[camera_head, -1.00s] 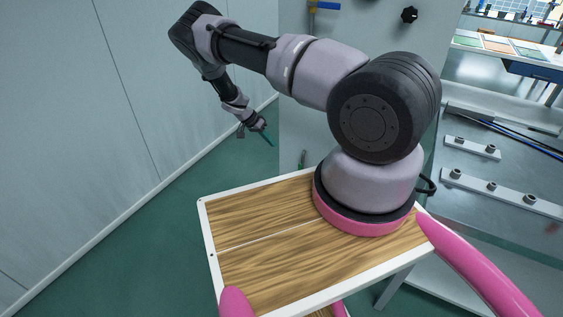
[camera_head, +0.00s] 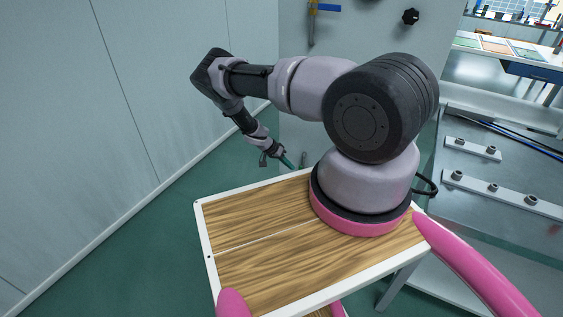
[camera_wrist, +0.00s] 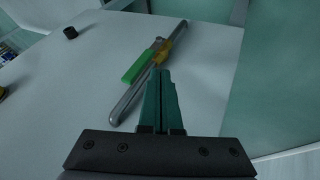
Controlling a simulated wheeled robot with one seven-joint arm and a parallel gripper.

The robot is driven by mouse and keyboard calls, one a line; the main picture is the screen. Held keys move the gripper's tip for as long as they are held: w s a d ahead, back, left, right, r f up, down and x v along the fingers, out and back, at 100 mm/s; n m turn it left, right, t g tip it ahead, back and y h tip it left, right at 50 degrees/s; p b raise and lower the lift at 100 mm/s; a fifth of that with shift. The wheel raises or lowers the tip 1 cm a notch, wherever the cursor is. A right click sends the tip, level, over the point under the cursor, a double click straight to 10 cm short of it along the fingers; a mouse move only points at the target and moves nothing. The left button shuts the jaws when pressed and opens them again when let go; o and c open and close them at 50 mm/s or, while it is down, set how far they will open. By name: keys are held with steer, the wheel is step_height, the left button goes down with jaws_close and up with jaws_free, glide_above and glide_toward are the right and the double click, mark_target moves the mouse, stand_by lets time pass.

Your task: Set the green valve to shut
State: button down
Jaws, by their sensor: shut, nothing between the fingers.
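The green valve handle (camera_wrist: 138,67) shows in the wrist view. It lies beside a grey pipe (camera_wrist: 128,103), roughly along it at a slight angle, with a yellow part (camera_wrist: 165,50) at the handle's upper end. My gripper (camera_wrist: 160,76) has its teal fingers together, empty, with the tips just right of the handle and pipe in the picture. I cannot tell whether the tips touch the valve. In the head view my gripper (camera_head: 290,164) is low by the panel, beyond the wooden deck; the green handle cannot be made out there.
The grey panel (camera_head: 365,45) carries a blue handle (camera_head: 327,7) on a pipe and a black knob (camera_head: 410,16). A knob (camera_wrist: 70,32) also shows in the wrist view. A metal bench (camera_head: 490,215) stands at right. Open floor lies left.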

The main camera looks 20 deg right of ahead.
steer(key=shift+s+d, duration=0.45)
steer(key=shift+s, duration=0.15)
